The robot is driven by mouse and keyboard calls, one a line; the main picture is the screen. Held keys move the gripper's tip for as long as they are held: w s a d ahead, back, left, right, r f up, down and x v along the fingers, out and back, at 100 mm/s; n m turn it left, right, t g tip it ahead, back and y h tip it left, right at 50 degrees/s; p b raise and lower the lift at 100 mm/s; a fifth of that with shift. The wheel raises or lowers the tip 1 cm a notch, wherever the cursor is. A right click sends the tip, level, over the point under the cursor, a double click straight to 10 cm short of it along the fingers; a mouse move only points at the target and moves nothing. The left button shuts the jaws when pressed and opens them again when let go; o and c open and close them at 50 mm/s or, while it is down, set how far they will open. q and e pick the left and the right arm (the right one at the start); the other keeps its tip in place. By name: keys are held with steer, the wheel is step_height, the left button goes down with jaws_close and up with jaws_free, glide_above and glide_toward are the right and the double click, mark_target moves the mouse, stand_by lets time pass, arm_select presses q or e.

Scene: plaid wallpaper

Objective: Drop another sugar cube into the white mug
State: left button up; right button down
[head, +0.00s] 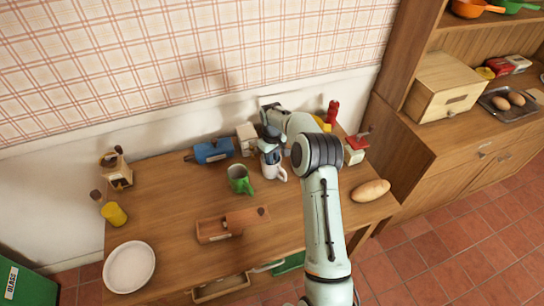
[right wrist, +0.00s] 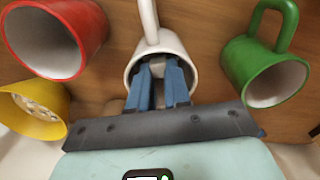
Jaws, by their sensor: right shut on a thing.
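The white mug (head: 275,172) stands upright on the wooden table near its back. My right gripper (head: 270,150) reaches down over its mouth. In the right wrist view the blue fingers of my right gripper (right wrist: 161,74) point into the white mug (right wrist: 170,42), with a narrow gap between them. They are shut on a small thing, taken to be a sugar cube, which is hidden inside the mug. A yellow container (right wrist: 30,112) beside the mugs holds pale lumps that may be sugar cubes. My left gripper is not in view.
The green mug (head: 238,180) stands just left of the white mug. A red mug (right wrist: 85,22) also stands close by. A blue object (head: 212,151), wooden box (head: 212,231), bread loaf (head: 370,190) and white plate (head: 129,268) are on the table. The left middle of the table is clear.

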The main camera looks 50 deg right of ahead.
steer(key=c, duration=1.4)
jaws_free()
steer(key=shift+o, duration=0.2)
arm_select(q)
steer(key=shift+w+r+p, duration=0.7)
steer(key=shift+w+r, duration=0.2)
arm_select(e)
step_height(320, 180, up, 13)
